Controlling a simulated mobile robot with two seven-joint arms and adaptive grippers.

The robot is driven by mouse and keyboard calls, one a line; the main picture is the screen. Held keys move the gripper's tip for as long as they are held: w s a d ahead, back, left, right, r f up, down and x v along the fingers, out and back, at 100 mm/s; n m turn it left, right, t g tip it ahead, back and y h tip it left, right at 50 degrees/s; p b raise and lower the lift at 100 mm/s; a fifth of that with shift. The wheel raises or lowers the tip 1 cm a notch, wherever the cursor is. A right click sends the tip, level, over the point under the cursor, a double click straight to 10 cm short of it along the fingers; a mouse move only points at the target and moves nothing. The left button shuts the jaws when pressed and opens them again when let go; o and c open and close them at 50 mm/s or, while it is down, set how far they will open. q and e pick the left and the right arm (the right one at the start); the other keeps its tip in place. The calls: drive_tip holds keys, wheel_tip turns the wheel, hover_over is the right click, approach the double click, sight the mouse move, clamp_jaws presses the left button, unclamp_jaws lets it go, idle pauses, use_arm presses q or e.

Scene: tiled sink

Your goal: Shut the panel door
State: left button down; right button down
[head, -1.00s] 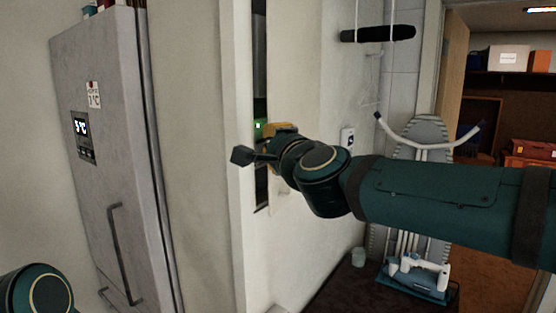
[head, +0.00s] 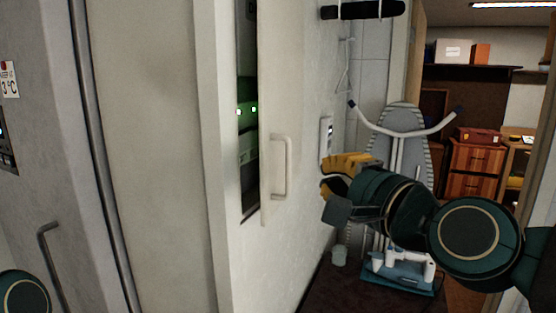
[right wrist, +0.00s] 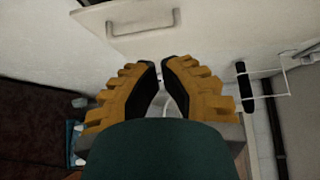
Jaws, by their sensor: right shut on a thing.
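The panel door (head: 281,90) is a pale, narrow door with a light bar handle (head: 284,167). It stands ajar at the wall opening, with a dark interior (head: 247,160) and small green lights showing beside it. The door also shows at the top of the right wrist view (right wrist: 130,40), its handle apart from my fingers. My right gripper (head: 325,175) has yellow fingers and is right of the handle, not on it. Its fingers are closed in; what is between them is too unclear to name. My left gripper is out of view.
A grey fridge (head: 45,130) stands at the left. A white wall device (head: 326,138) is behind my right gripper. An ironing board (head: 400,145) and a small bin (head: 339,256) stand at the back, near a doorway to a shelved room.

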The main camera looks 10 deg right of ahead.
approach(269, 154)
drive_tip(key=w, duration=0.1)
drive_tip(key=w+d, duration=0.1)
drive_tip(key=w, duration=0.2)
drive_tip(key=shift+w+d+f, duration=0.1)
drive_tip(key=shift+w+d, duration=0.2)
drive_tip(key=shift+w, duration=0.1)
drive_tip(key=a, duration=0.1)
drive_tip(key=w+a+p, duration=0.1)
drive_tip(key=a, duration=0.1)
drive_tip(key=shift+w, duration=0.15)
drive_tip(key=shift+w+a, duration=0.15)
drive_tip(key=shift+a, duration=0.05)
drive_tip(key=shift+a, duration=0.1)
drive_tip(key=a, duration=0.1)
drive_tip(key=w+a+p, duration=0.1)
drive_tip(key=a, duration=0.1)
drive_tip(key=w+a, duration=0.1)
drive_tip(key=shift+a+p, duration=0.2)
drive_tip(key=shift+p, duration=0.1)
